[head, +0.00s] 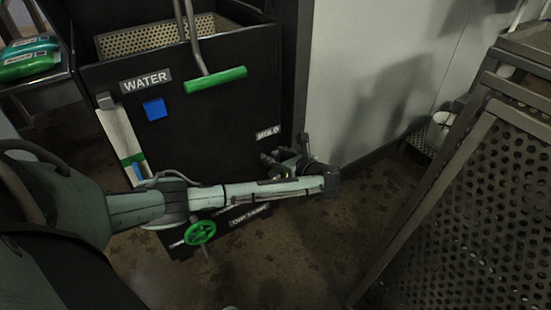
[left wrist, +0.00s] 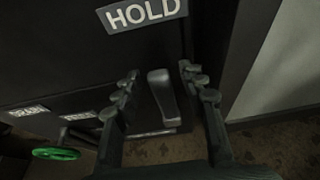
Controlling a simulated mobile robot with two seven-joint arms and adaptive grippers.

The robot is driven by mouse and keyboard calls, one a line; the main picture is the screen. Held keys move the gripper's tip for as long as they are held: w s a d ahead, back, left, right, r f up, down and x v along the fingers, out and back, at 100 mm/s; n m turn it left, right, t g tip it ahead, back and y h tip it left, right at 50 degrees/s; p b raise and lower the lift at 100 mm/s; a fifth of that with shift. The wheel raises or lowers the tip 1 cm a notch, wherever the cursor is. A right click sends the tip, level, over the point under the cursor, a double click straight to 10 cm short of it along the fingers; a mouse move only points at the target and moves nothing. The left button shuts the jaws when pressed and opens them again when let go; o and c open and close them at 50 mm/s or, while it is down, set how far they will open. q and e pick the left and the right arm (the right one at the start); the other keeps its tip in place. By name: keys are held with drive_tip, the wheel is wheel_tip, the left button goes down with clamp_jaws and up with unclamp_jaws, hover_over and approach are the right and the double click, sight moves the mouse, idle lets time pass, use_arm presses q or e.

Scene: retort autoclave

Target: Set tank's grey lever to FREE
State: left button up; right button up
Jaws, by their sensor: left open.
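The tank (head: 195,110) is a black box marked WATER, with a HOLD label (head: 268,132) low on its right front. The HOLD label is large at the top of the left wrist view (left wrist: 143,14). Below it is the grey lever (left wrist: 162,95), a short bar running down the picture. My left gripper (left wrist: 159,71) is open, with one finger on each side of the lever and a visible gap on the left. In the head view my left gripper (head: 283,160) is at the tank's lower right, and the lever cannot be made out there. No FREE label is readable.
A green-handled bar (head: 215,80) and a blue square (head: 154,109) are on the tank's front. A green handwheel (head: 200,232) is below my arm. A perforated metal rack (head: 475,215) stands at the right. Wet floor (head: 300,255) lies clear between.

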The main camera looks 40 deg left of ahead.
use_arm(q)
drive_tip(key=shift+w+a, duration=0.1)
drive_tip(key=shift+a, duration=0.1)
drive_tip(key=shift+c, duration=0.2)
clamp_jaws()
